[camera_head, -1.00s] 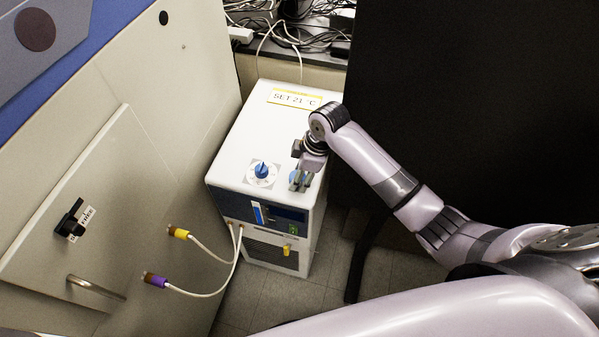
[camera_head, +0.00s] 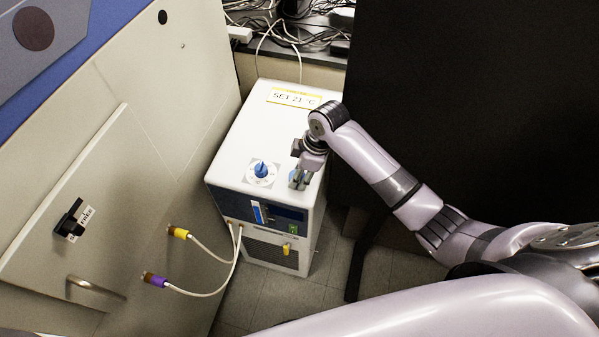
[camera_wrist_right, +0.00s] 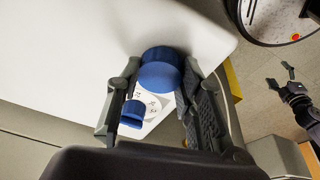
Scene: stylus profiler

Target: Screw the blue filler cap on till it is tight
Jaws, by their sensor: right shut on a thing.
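The blue filler cap (camera_wrist_right: 160,70) is a round blue cap over the white top of the chiller box (camera_head: 235,150). My right gripper (camera_head: 299,182) reaches down to the box's right front part. In the wrist view, the right gripper (camera_wrist_right: 158,92) has a finger on each side of the cap and is shut on it. In the head view the fingers mostly hide the cap. The thread and the filler opening are hidden, so I cannot tell how far down the cap sits. In the wrist view, my left gripper (camera_wrist_right: 282,80) hangs far off, empty, fingers apart.
A blue dial knob (camera_head: 261,169) on a white scale stands left of the right gripper, close by. A yellow-edged label (camera_head: 295,97) lies at the back. A large beige cabinet (camera_head: 150,110) is on the left, a black panel (camera_head: 450,90) on the right. Hoses (camera_head: 205,292) run in front.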

